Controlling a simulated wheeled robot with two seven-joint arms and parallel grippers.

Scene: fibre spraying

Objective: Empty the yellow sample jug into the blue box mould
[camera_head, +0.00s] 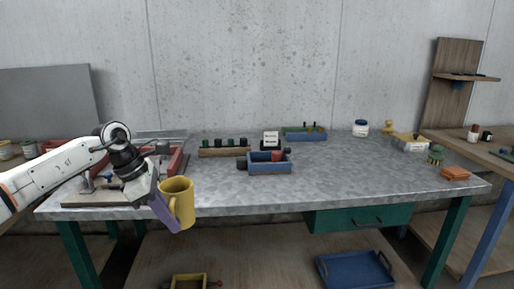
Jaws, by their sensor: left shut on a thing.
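The yellow jug (182,202) is held up at the table's front edge, left of centre, looking roughly upright. My left gripper (168,211), with purple fingers, is shut on it at its handle side. The jug's contents cannot be seen. A small blue box (270,169) stands on the table to the right of the jug, with red and dark things at its rim. Another blue box (305,136) stands at the back with dark upright things in it. I cannot tell which is the mould. My right gripper is not in view.
A wooden rack (224,152) with dark green-topped pieces and a white sign block (271,140) stand behind. A white jar (360,128) is at the back right. The table's centre right is clear. A blue tray (355,270) lies below.

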